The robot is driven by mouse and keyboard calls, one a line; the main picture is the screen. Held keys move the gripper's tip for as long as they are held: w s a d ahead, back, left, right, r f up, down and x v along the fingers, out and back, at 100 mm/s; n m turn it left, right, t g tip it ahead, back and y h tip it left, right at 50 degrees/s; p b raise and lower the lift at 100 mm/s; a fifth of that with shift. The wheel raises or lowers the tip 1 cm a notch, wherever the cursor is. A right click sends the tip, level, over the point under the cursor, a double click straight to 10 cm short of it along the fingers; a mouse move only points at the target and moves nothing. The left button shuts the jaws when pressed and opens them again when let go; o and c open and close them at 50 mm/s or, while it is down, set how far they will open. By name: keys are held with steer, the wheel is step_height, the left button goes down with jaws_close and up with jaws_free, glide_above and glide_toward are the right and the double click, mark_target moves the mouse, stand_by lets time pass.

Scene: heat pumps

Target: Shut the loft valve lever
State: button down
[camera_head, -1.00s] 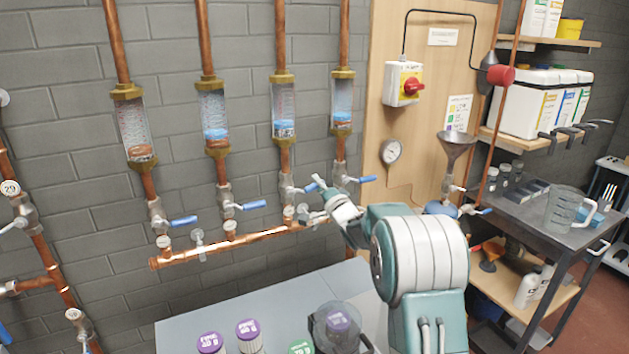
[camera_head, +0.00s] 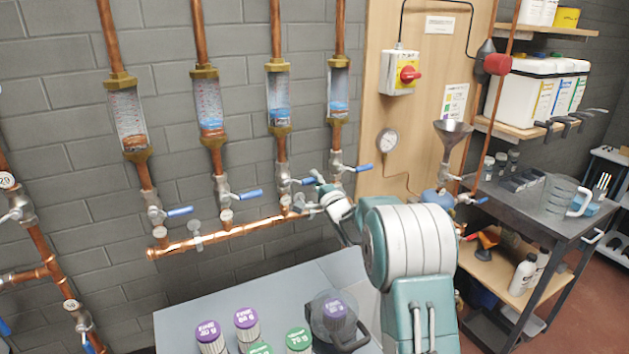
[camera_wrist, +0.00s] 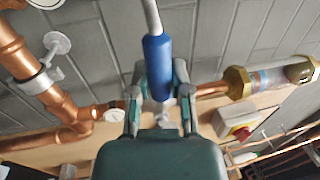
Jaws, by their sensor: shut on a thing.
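A blue-sleeved valve lever (camera_wrist: 157,65) runs down the middle of the wrist view from a grey metal stem at the top. My gripper (camera_wrist: 158,92) is shut on this sleeve, with one finger on each side. In the head view my gripper (camera_head: 320,189) is at the valve of the third sight-glass pipe from the left, largely hiding what it holds. Other blue levers stick out to the right on the first pipe (camera_head: 180,211), second pipe (camera_head: 249,194) and fourth pipe (camera_head: 362,168). I cannot read which valve is named loft.
A copper manifold (camera_head: 232,231) runs along the wall below the valves. A grey bench (camera_head: 185,318) beneath carries several purple- and green-lidded jars. A wooden board with a red switch (camera_head: 409,74) and a gauge (camera_head: 387,142) stands right of the pipes. A dark workbench (camera_head: 525,203) is farther right.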

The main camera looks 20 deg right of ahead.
steer(key=c, duration=0.5)
jaws_free()
steer(key=shift+d+f, duration=0.1)
steer(key=shift+f, duration=0.4)
steer(key=shift+c, duration=0.2)
steer(key=shift+r, duration=0.15)
steer(key=shift+r, duration=0.1)
steer(key=v, duration=1.2)
